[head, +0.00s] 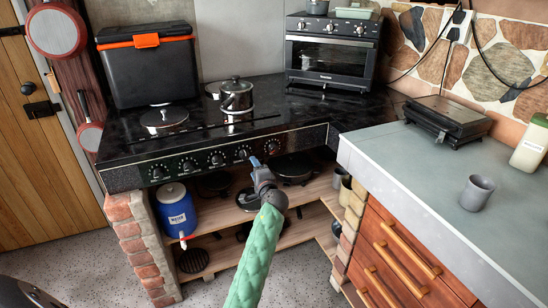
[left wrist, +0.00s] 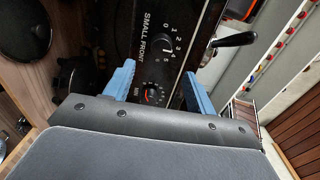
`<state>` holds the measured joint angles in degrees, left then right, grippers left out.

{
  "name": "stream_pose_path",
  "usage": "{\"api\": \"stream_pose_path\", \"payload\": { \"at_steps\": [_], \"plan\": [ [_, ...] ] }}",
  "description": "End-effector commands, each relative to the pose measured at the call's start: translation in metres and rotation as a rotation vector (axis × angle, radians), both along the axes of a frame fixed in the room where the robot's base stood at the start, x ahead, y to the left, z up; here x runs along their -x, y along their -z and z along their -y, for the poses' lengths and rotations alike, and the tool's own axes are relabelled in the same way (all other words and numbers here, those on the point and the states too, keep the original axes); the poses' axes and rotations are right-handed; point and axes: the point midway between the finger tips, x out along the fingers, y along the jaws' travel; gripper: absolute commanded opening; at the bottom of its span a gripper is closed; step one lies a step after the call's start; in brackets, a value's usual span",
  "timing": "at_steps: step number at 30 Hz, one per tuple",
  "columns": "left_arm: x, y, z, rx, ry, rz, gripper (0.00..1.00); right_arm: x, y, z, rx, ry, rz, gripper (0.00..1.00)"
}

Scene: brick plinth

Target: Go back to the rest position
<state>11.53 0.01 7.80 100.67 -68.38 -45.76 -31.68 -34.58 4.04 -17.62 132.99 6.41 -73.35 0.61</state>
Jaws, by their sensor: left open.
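My left gripper (head: 256,163) is in front of the stove's control panel (head: 215,158), at the end of my green-sleeved arm. In the left wrist view its two blue fingers (left wrist: 160,82) are apart, with nothing held. A small round knob with a red mark (left wrist: 153,95) shows between the fingers; I cannot tell how near they are to it. A larger dial marked SMALL FRONT (left wrist: 168,45) shows just beyond the fingers. My right gripper is not in view.
A black stove top (head: 200,125) carries a lidded pot (head: 236,95), a cool box (head: 148,65) and a toaster oven (head: 332,48). Open shelves below hold pans and a blue drink cooler (head: 176,210). A grey counter (head: 420,170) with a cup (head: 477,192) stands right. Floor is clear left of the plinth.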

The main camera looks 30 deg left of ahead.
Motion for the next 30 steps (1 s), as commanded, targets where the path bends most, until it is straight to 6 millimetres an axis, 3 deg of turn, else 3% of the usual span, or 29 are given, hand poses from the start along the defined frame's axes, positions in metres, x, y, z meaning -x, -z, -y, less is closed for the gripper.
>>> {"api": "stream_pose_path", "payload": {
  "at_steps": [11,15,19,23,26,30],
  "plan": [
    [0.005,0.005,-0.005,0.075,-0.038,0.048,0.56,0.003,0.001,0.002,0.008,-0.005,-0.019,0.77],
    [0.015,0.021,-0.008,0.261,-0.101,0.104,0.56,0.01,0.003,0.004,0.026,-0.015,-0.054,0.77],
    [0.026,0.022,-0.002,0.451,-0.141,0.171,0.56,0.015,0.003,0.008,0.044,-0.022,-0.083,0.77],
    [0.034,0.014,0.018,0.655,-0.155,0.232,0.56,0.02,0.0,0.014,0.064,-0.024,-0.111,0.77],
    [0.042,0.004,0.046,0.83,-0.148,0.265,0.56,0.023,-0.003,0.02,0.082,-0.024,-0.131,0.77],
    [0.071,0.004,0.099,1.072,-0.123,0.238,0.56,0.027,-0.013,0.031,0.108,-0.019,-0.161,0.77]
  ]
}}
